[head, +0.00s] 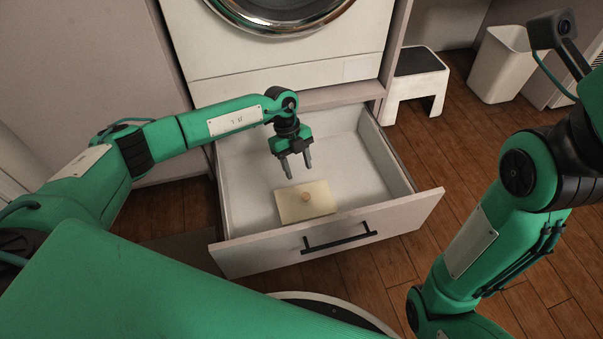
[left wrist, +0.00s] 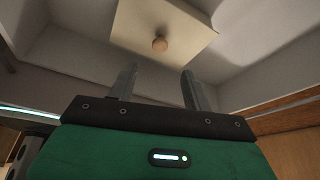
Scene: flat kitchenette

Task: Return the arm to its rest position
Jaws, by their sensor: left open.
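My left gripper (head: 296,166) hangs over the open drawer with its fingers apart and nothing between them. Its open fingers also show in the left wrist view (left wrist: 160,88). A cream board with a round wooden knob (head: 305,198) lies in the drawer, just below and in front of the fingers. The board also shows in the left wrist view (left wrist: 185,22); the fingers are apart from it. My right arm is at the right of the head view, and its gripper is out of view.
The white drawer (head: 427,213) is pulled out, with a black handle (head: 340,239) on its front. A front-loading machine (head: 280,65) stands above it. A step stool (head: 418,83) and a white bin (head: 497,68) stand at the back right. Wooden floor is clear right of the drawer.

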